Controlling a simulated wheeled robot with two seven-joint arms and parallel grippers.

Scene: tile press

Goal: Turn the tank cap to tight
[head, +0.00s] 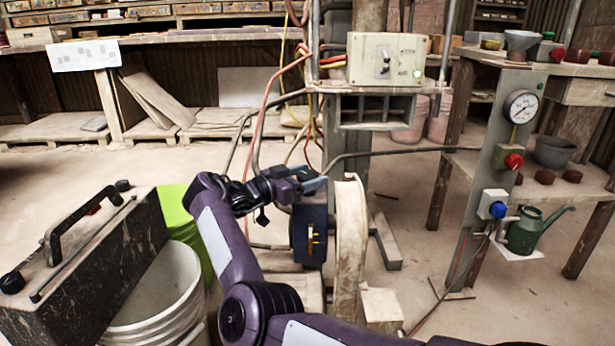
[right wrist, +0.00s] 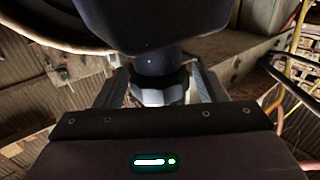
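The tank is the dark blue box (head: 307,238) on the machine in the middle of the head view. It also shows as a dark blue body (right wrist: 150,25) at the top of the right wrist view. A grey-blue faceted cap (right wrist: 161,94) with a dark ring sits between the fingers of my right gripper (right wrist: 161,85). The fingers stand on either side of the cap, with what look like narrow gaps. In the head view my right gripper (head: 312,178) is just above the tank and the cap is hidden. My left gripper is not in view.
A pale wheel (head: 350,245) stands right beside the tank. A control box (head: 388,60) with a green light is above. A black toolbox (head: 90,255) and white bucket (head: 165,290) are at the left. A post with a gauge (head: 522,106) is at the right. Cables hang behind the gripper.

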